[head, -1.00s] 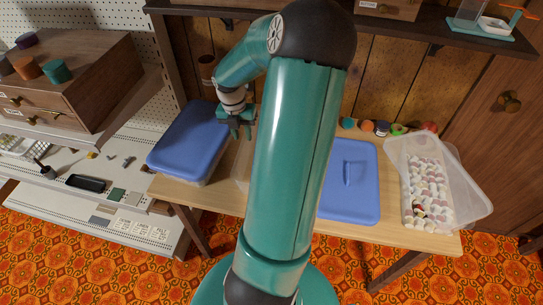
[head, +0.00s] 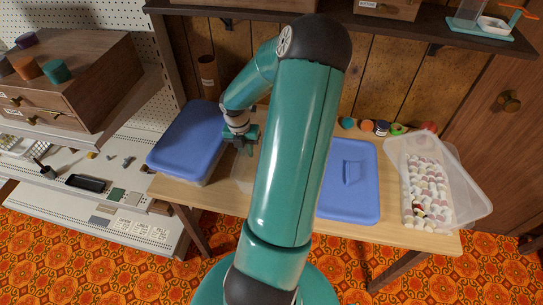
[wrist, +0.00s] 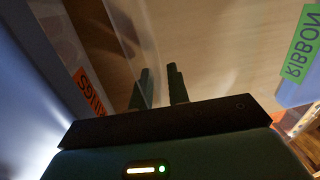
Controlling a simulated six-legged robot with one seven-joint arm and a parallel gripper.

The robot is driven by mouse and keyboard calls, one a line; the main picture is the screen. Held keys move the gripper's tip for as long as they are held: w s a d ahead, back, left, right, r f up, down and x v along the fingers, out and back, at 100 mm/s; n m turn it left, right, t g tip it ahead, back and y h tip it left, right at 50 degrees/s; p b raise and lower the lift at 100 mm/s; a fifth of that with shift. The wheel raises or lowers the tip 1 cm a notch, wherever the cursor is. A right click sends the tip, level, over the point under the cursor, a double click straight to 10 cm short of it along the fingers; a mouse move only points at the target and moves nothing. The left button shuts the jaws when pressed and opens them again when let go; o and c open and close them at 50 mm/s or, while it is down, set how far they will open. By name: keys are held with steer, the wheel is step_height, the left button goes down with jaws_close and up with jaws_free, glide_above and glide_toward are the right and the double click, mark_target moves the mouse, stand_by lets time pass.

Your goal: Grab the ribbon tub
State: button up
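A green label reading RIBBON (wrist: 302,42) shows at the upper right of the wrist view, on a pale bluish surface. In the head view, a clear tub (head: 241,172) is partly visible on the table, mostly hidden behind my arm; its label cannot be read. My gripper (head: 243,150) points down above this tub's left part. In the wrist view, my gripper's two fingers (wrist: 159,88) stand apart with a gap between them. A clear plastic edge (wrist: 128,42) runs close to the left finger; I cannot tell whether they touch.
A blue-lidded tub (head: 188,140) stands left of my gripper; an orange label (wrist: 88,92) shows on that side. A blue lid (head: 350,185) with a handle is right of my arm. An open clear tub (head: 468,185) of spools stands at far right.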

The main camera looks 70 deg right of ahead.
jaws_close()
